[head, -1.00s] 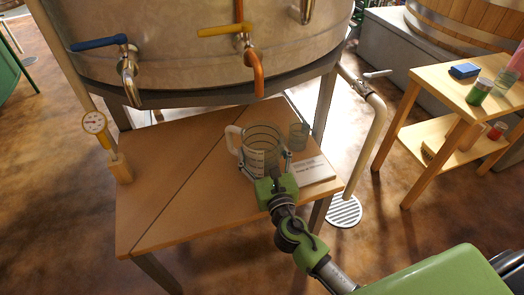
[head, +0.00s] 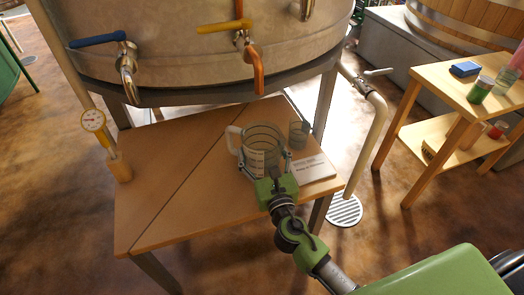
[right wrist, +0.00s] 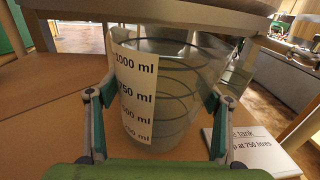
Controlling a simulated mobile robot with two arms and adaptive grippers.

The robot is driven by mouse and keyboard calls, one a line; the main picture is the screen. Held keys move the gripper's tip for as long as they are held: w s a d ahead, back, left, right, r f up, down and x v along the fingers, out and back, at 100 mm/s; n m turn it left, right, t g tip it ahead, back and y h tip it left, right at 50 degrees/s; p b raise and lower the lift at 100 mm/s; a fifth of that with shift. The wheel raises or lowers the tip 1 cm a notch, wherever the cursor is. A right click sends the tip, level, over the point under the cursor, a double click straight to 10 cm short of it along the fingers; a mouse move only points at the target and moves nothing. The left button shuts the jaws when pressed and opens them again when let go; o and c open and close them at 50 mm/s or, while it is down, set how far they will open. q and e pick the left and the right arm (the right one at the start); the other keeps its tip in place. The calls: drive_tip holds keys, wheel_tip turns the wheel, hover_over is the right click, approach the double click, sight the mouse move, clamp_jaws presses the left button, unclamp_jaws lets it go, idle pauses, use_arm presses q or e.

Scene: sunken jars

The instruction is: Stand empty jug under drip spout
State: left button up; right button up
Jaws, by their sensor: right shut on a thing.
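A clear jug (head: 262,140) with a white handle and a white scale strip stands upright on the wooden table (head: 165,195), in front of and below the orange spout (head: 257,72) with its yellow lever. My right gripper (head: 265,166) is shut around the jug's sides. In the right wrist view the jug (right wrist: 180,95) looks clear and empty, with dark rings and marks up to 1000 ml, between both fingers. I cannot tell whether its base touches the table. A silver spout (head: 127,75) with a blue lever is further left. My left gripper is out of view.
A small glass (head: 299,134) stands just behind the jug on its right. A white printed card (head: 313,168) lies right of it. The tank (head: 190,60) overhangs the table's back. The table's left half is clear.

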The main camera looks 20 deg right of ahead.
drive_tip(key=shift+f, duration=0.1)
drive_tip(key=o, duration=1.3)
drive_tip(key=shift+c, duration=0.2)
drive_tip(key=s, duration=1.2)
drive_tip(key=shift+a, duration=0.35)
